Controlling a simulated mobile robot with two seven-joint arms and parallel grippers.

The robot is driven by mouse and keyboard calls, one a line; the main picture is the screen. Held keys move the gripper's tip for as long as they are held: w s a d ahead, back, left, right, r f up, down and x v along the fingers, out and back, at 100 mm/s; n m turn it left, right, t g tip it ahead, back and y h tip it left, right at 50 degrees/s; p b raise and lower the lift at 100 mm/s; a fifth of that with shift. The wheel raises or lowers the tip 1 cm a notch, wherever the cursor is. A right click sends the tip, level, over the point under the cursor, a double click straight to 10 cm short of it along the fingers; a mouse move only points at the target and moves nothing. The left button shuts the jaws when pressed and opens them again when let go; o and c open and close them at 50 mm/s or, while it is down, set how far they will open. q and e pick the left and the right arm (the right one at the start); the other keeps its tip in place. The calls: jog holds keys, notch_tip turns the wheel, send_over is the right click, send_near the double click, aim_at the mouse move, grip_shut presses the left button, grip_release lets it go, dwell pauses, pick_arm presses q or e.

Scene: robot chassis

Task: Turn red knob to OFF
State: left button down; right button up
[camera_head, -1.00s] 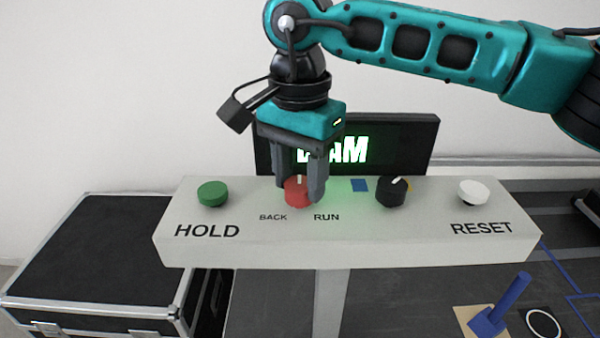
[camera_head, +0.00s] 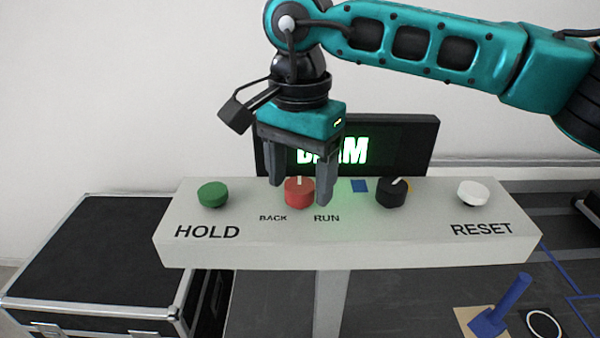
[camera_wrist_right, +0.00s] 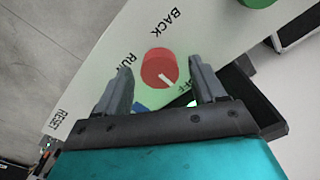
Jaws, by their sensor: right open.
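The red knob (camera_head: 299,193) sits on the pale control panel (camera_head: 250,250), above the BACK and RUN labels. In the head view its white pointer line points up, away from the front edge. In the right wrist view the red knob (camera_wrist_right: 158,66) has its line toward the partly hidden OFF label (camera_wrist_right: 183,85). My right gripper (camera_head: 299,192) is open, pointing down, with one finger on either side of the knob. In the wrist view the fingers of the right gripper (camera_wrist_right: 159,67) show gaps to the knob. My left gripper is not in view.
A green button (camera_head: 212,194) is left of the knob. A black knob (camera_head: 391,192) and a white button (camera_head: 473,193) are to the right. A dark display screen (camera_head: 400,145) with green-white lettering stands behind, partly covered by my gripper. A black case (camera_head: 85,250) stands lower left.

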aim_at(300, 184)
notch_tip(300, 184, up, 13)
jog(key=shift+p, duration=0.35)
jog(key=shift+f, duration=0.1)
